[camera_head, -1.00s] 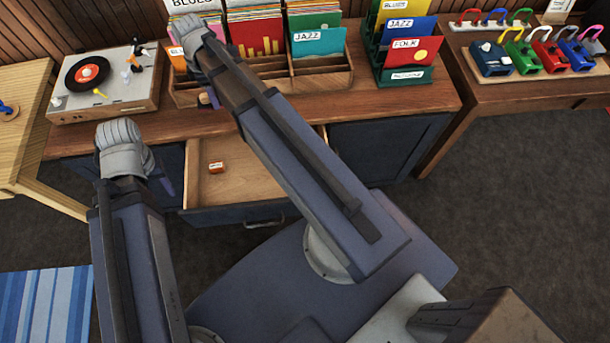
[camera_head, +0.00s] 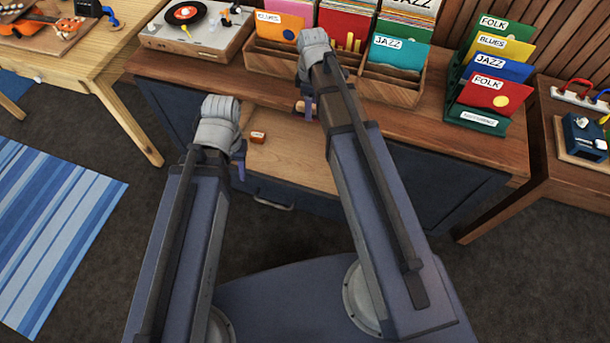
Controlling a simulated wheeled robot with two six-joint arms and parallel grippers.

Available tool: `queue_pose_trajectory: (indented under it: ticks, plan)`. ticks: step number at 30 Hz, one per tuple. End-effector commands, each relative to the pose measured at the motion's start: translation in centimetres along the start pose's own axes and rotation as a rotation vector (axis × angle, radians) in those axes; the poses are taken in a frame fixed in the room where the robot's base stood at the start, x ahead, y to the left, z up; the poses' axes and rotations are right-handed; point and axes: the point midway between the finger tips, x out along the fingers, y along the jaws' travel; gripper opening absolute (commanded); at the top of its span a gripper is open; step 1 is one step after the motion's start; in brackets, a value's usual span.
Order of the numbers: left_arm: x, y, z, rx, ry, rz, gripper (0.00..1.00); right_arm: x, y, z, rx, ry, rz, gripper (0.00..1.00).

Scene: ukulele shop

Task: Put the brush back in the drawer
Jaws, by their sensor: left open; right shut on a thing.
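My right gripper (camera_head: 307,108) is over the drawer's back part, near the counter's front edge. It is shut on a small brown thing (camera_head: 299,107), likely the brush, mostly hidden by the gripper and arm. I cannot tell its height above the drawer. My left gripper (camera_head: 240,162) is open and empty by the drawer's left side.
The wooden counter (camera_head: 225,75) carries a turntable (camera_head: 197,27), a wooden record crate (camera_head: 390,92) and a green record rack (camera_head: 480,118). A light wooden table (camera_head: 95,65) stands at left. A blue striped rug (camera_head: 55,225) lies on the floor.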

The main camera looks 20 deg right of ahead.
Motion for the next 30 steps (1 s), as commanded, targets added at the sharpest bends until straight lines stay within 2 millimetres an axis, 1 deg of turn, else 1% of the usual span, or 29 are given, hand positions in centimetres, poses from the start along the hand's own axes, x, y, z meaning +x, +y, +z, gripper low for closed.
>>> queue_pose_trajectory:
  ticks: [1,6,9,13,15,19,22,30]
  plan:
    - [3.3,0.3,-0.2,0.000,0.000,0.000,0.45,3.3,-0.3,-0.1,0.006,0.000,-0.001,0.00]
    - [8.4,0.8,-0.5,0.000,0.000,0.000,0.45,8.5,-1.0,-0.6,0.029,0.001,-0.003,0.00]
    - [11.2,1.1,-0.6,0.000,0.000,0.000,0.45,11.2,-1.4,-0.9,0.043,0.001,-0.004,0.00]
    - [14.0,1.4,-0.8,0.000,0.000,0.000,0.45,14.1,-1.8,-1.1,0.058,0.002,-0.006,0.00]
    - [15.2,1.5,-0.9,0.000,0.000,0.000,0.45,15.3,-2.0,-1.3,0.065,0.002,-0.006,0.00]
    - [16.5,1.6,-0.9,0.000,0.000,0.000,0.45,16.6,-2.2,-1.4,0.073,0.002,-0.007,0.00]
    - [16.9,1.6,-1.0,0.000,0.000,0.000,0.45,17.0,-2.3,-1.5,0.077,0.002,-0.007,0.00]
    - [17.2,1.7,-1.0,0.000,0.000,0.000,0.45,17.3,-2.4,-1.5,0.079,0.002,-0.007,0.00]
